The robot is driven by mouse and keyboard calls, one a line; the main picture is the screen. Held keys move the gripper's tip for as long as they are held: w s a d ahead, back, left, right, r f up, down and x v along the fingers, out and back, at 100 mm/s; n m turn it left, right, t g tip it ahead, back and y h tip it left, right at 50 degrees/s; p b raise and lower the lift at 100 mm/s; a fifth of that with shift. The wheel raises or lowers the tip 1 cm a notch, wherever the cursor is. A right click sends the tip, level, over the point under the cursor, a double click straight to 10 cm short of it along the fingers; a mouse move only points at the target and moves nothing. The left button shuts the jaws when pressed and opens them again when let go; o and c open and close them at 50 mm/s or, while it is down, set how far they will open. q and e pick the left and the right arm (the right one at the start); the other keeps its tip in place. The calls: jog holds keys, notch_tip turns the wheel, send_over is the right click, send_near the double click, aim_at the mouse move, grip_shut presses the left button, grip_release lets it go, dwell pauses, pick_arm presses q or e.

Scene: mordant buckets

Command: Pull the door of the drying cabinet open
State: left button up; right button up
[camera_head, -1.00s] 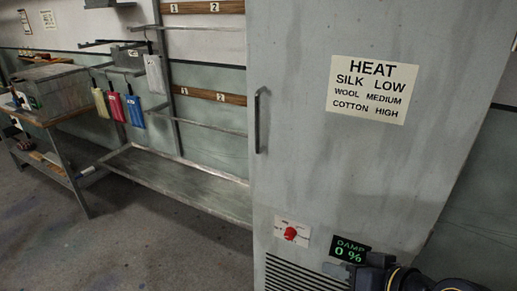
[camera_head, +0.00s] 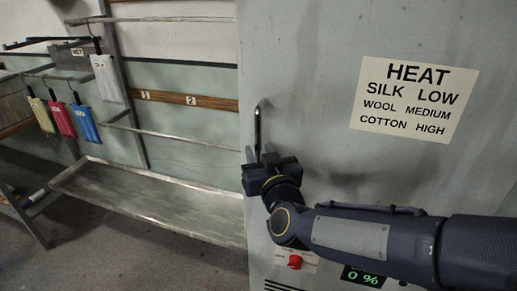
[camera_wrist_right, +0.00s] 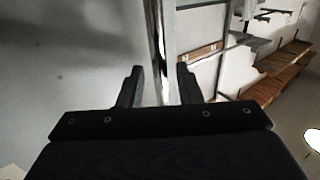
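The drying cabinet's door (camera_head: 320,120) is a tall grey panel in the head view, and it looks shut. Its upright metal handle (camera_head: 258,125) is near the door's left edge. My right gripper (camera_head: 264,163) is at the lower part of the handle and hides its bottom end. In the right wrist view, the two fingers (camera_wrist_right: 160,88) are open. The upright bar of the handle (camera_wrist_right: 154,45) shows between them, with gaps at the sides, so they do not look closed on it. My left gripper is in neither view.
The door bears a heat label (camera_head: 413,100), a red knob (camera_head: 295,262) and a damp display (camera_head: 363,277). Left of the cabinet stands a metal rack with a low shelf (camera_head: 150,200) and hanging coloured pouches (camera_head: 60,118). The floor (camera_head: 150,265) in front is clear.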

jog(key=shift+x, duration=0.95)
grip_shut()
